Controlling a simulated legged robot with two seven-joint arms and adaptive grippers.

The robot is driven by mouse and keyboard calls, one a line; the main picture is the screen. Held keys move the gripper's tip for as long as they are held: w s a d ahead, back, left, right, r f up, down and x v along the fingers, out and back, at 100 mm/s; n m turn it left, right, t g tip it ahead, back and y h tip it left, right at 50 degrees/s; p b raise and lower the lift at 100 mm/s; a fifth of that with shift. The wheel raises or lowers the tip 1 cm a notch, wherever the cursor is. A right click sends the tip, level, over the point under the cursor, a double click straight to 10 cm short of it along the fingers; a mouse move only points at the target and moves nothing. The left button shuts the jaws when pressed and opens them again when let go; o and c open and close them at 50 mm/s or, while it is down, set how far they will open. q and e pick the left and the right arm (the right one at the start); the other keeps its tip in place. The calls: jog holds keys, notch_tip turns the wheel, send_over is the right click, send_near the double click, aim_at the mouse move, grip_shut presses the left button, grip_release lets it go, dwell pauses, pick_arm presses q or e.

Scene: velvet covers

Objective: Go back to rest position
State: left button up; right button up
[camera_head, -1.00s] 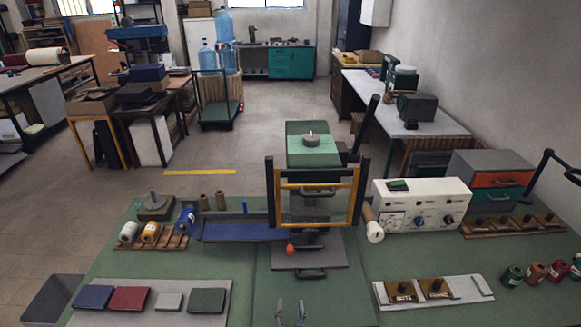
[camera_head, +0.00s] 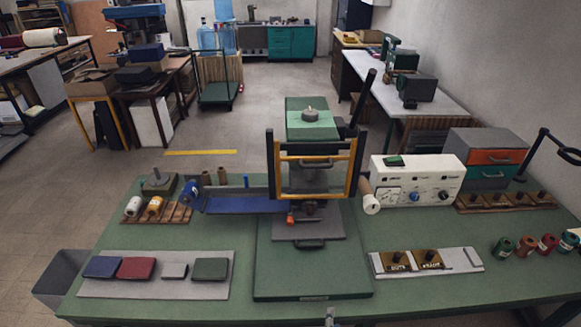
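A small grey tip (camera_head: 330,314) shows at the bottom edge of the head view, just in front of the table's front edge. It looks like the end of one of my grippers, probably the right one. Too little of it shows to tell its opening, and it appears apart from everything on the table. My other gripper is out of view. The press (camera_head: 315,165) with its yellow-and-black frame stands at the middle of the green table (camera_head: 220,308).
A grey board (camera_head: 150,287) with blue, red, grey and green covers lies at the front left. Thread spools (camera_head: 133,206) and a blue tray (camera_head: 240,204) are behind it. A white control box (camera_head: 418,180) and a plate with stamps (camera_head: 428,261) are at right. The front centre is clear.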

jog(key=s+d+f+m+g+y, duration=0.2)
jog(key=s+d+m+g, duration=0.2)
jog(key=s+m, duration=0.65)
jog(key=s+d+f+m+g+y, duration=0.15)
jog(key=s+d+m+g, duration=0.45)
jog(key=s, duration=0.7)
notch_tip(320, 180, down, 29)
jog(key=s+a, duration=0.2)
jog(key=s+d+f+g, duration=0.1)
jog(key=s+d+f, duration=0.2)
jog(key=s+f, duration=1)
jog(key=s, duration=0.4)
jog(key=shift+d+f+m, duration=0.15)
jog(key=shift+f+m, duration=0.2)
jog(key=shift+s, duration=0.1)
